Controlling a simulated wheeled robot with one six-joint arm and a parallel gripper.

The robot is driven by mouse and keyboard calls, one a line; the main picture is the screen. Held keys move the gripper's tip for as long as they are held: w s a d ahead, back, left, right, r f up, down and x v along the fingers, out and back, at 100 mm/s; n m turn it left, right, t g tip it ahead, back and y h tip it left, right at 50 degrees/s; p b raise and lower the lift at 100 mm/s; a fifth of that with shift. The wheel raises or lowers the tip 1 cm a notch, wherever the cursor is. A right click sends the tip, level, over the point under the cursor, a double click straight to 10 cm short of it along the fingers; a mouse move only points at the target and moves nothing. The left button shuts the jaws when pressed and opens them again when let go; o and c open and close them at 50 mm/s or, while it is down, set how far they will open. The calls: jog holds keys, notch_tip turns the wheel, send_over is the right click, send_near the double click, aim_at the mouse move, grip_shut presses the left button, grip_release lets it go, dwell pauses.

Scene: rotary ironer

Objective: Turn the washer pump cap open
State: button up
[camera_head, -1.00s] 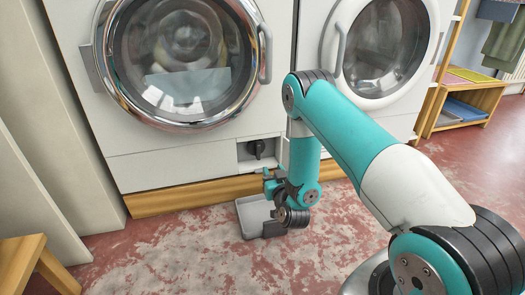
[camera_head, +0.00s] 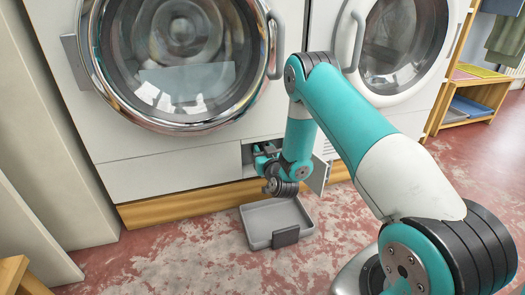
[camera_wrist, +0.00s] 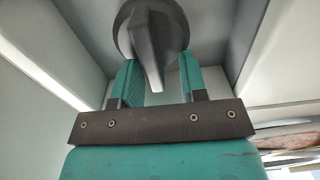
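The washer pump cap (camera_wrist: 152,35) is a dark round knob with a raised grip fin, inside a pale recess. In the wrist view its fin points down between the two teal fingers of my gripper (camera_wrist: 160,75). The fingers are open, with a gap on both sides of the fin. In the head view my gripper (camera_head: 264,155) reaches into the recess low on the left washer (camera_head: 180,168), and the arm hides the cap.
A grey tray (camera_head: 255,222) lies on the floor below the recess. A small flap (camera_head: 318,175) hangs open at the recess's right. A wooden plinth (camera_head: 180,205) runs under the machines.

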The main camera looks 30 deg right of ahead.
jog(key=shift+d, duration=0.1)
jog(key=shift+d, duration=0.15)
grip_shut()
jog(key=shift+r+p, duration=0.15)
jog(key=shift+p, duration=0.35)
jog(key=n+p, duration=0.2)
jog(key=p, duration=0.1)
jog(key=shift+a+r, duration=0.15)
jog(key=shift+a, duration=0.05)
jog(key=n+p, duration=0.2)
jog(key=p, duration=0.1)
jog(key=shift+a+n, duration=0.2)
jog(key=shift+n, duration=0.1)
jog(key=n+p, duration=0.2)
jog(key=shift+w+a+f+n, duration=0.1)
jog(key=shift+a+f+n, duration=0.1)
jog(key=shift+f+n, duration=0.15)
jog(key=n, duration=0.1)
jog(key=n+p, duration=0.1)
jog(key=shift+a+f+n, duration=0.2)
jog(key=shift+f+n, duration=0.05)
jog(key=shift+n, duration=0.1)
jog(key=n, duration=0.4)
jog(key=f+n, duration=0.1)
jog(key=n, duration=0.1)
jog(key=shift+w+a+f, duration=0.1)
jog(key=shift+a, duration=0.15)
